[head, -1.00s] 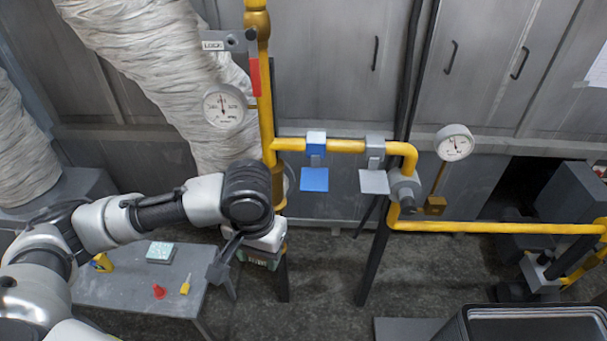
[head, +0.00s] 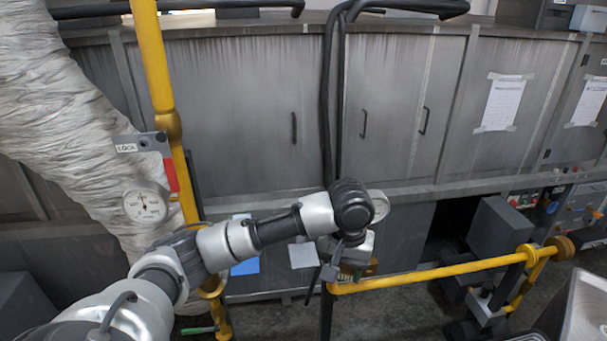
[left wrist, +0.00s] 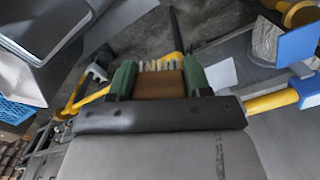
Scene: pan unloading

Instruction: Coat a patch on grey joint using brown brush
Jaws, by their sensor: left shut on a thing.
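My left gripper (head: 345,268) is shut on the brown brush (left wrist: 160,85). In the left wrist view, the brown block sits between green fingers with its pale bristles pointing away. In the head view the gripper is right of the grey plate (head: 303,255), and the brush cannot be made out clearly. The blue plate (head: 245,266) is farther left, partly behind my arm. My arm hides the yellow pipe and joints above these plates. In the left wrist view, the grey plate (left wrist: 222,74) and blue plate (left wrist: 297,45) are right of the brush. My right gripper is not in view.
A gauge (head: 145,205) is beside the upright yellow pipe (head: 152,60) at left. Another gauge (head: 380,205) is partly behind my wrist. A lower yellow pipe (head: 430,275) runs right. Grey cabinets (head: 230,120) stand behind. A green-handled item (head: 198,330) lies at bottom left.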

